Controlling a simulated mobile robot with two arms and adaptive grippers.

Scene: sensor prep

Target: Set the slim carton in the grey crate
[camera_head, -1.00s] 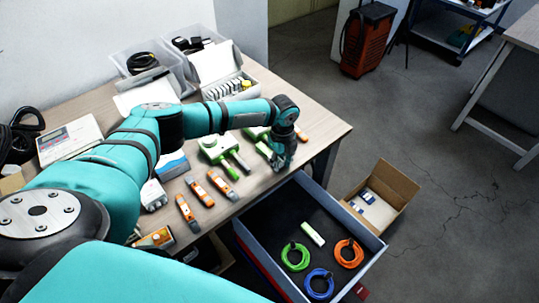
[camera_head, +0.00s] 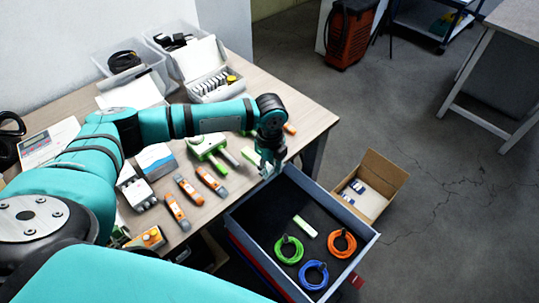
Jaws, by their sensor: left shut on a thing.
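The grey crate (camera_head: 338,206) stands at the table's right front side, open at the top with a dark floor. Inside lie a pale slim bar-shaped piece (camera_head: 305,226), a green cable coil (camera_head: 289,250), a blue coil (camera_head: 314,275) and an orange coil (camera_head: 343,243). My left gripper (camera_head: 267,168) points down at the table's edge, by the crate's far left corner. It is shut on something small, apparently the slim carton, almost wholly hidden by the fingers. My right gripper is out of view.
Orange-and-grey testers (camera_head: 187,189) and a green tool (camera_head: 208,146) lie on the table (camera_head: 300,107). An open cardboard box (camera_head: 372,185) stands on the floor right of the crate. Clear bins (camera_head: 130,62) and a white box (camera_head: 207,72) stand at the table's back.

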